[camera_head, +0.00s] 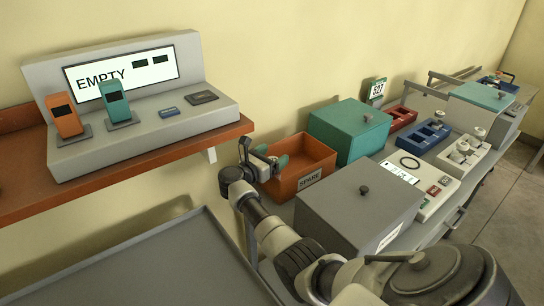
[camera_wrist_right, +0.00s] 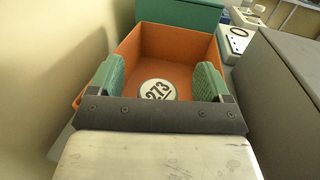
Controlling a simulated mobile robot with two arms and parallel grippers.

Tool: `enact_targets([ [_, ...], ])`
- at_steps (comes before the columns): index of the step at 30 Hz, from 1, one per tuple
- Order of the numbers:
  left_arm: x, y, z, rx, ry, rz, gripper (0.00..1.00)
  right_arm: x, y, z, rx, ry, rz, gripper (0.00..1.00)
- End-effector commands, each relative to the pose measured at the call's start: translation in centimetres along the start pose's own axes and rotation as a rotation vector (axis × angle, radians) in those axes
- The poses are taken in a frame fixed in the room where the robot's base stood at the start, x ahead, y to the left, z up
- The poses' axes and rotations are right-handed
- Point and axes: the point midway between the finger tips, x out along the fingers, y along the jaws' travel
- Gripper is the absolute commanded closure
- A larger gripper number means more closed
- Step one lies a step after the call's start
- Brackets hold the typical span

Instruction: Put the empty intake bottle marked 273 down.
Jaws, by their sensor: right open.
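A round white top marked 273 (camera_wrist_right: 158,90) shows in the right wrist view, inside the orange bin (camera_wrist_right: 150,45); only this top of the bottle shows. In the head view the bin (camera_head: 318,153) carries a SPARE label, and the bottle cannot be seen there. My right gripper (camera_head: 272,162) is at the bin's left end. In the wrist view its green-padded fingers (camera_wrist_right: 160,78) are apart, one on each side of the marked top, with no clear contact. My left gripper is not in view.
A grey lidded box (camera_head: 350,205) stands in front of the bin and a teal lidded box (camera_head: 350,130) behind it. A shelf at left holds a grey console (camera_head: 150,130) with a screen reading EMPTY (camera_head: 120,75). Blue racks (camera_head: 425,137) stand farther right.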

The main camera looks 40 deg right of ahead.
Motion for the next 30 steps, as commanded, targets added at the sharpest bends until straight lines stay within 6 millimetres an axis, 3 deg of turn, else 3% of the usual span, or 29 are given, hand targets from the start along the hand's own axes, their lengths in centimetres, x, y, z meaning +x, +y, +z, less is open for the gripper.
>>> enact_targets([
  [5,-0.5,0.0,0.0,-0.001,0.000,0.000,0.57,0.0,0.0,0.2,-0.003,0.002,0.000,0.21],
  [10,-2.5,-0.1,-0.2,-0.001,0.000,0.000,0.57,0.1,0.0,1.8,-0.003,0.000,0.000,0.21],
  [12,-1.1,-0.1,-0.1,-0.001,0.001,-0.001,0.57,-1.8,0.1,0.5,0.001,0.007,0.005,0.21],
  [21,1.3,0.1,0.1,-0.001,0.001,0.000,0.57,-8.7,0.1,0.6,0.002,0.005,0.003,0.21],
  [30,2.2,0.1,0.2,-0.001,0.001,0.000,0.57,-11.9,0.0,1.0,-0.001,0.002,0.000,0.21],
])
